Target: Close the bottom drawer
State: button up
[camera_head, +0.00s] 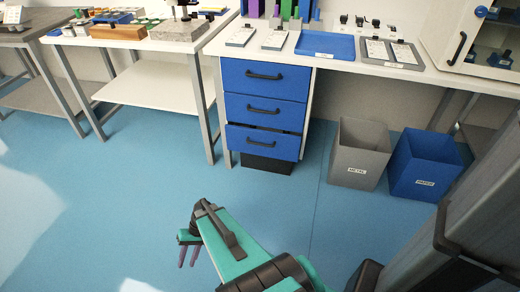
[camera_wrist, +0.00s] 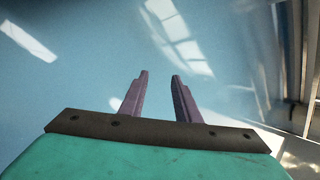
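The blue drawer unit (camera_head: 264,108) stands under the white bench in the head view, with three stacked drawers and black handles. The bottom drawer (camera_head: 262,143) sticks out a little, with a dark gap along its top edge. The top drawer (camera_head: 265,78) and middle drawer (camera_head: 264,110) look shut. My gripper (camera_head: 187,264) is low in front of the unit, well apart from it, pointing down towards the floor. In the wrist view my gripper (camera_wrist: 160,75) has its two purple fingers apart with nothing between them. The drawers are not in the wrist view.
A grey bin (camera_head: 358,153) and a blue bin (camera_head: 424,164) stand right of the drawer unit. The bench leg (camera_head: 221,110) is close to its left side. The blue floor (camera_head: 110,200) in front is clear. A blue tray (camera_head: 325,46) lies on the bench.

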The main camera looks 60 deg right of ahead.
jog(key=w+d+r+m+t+b, duration=0.1)
jog(key=w+d+m+t+b, duration=0.2)
jog(key=d, duration=0.7)
jog(key=w+d+r+m+t+b, duration=0.15)
jog(key=d+t, duration=0.25)
jog(key=d, duration=0.6)
jog(key=w+d+r+m+t+b, duration=0.1)
jog(key=w+d+m+t+b, duration=0.2)
jog(key=d, duration=0.7)
jog(key=s+d+r+m+t+h+b, duration=0.1)
jog(key=s+d+r+t+h+b, duration=0.1)
jog(key=s+d, duration=0.4)
jog(key=s+d+r+t+h+b, duration=0.2)
jog(key=s+d, duration=0.4)
jog(key=d, duration=0.7)
jog(key=s+d+r+m+t+h+b, duration=0.1)
jog(key=s+d+r+t+h, duration=0.3)
jog(key=d, duration=0.6)
notch_tip(320, 180, up, 2)
jog(key=shift+s+d+r+m+h+b, duration=0.1)
jog(key=shift+s+d+m+h+b, duration=0.25)
jog(key=shift+s+b, duration=0.5)
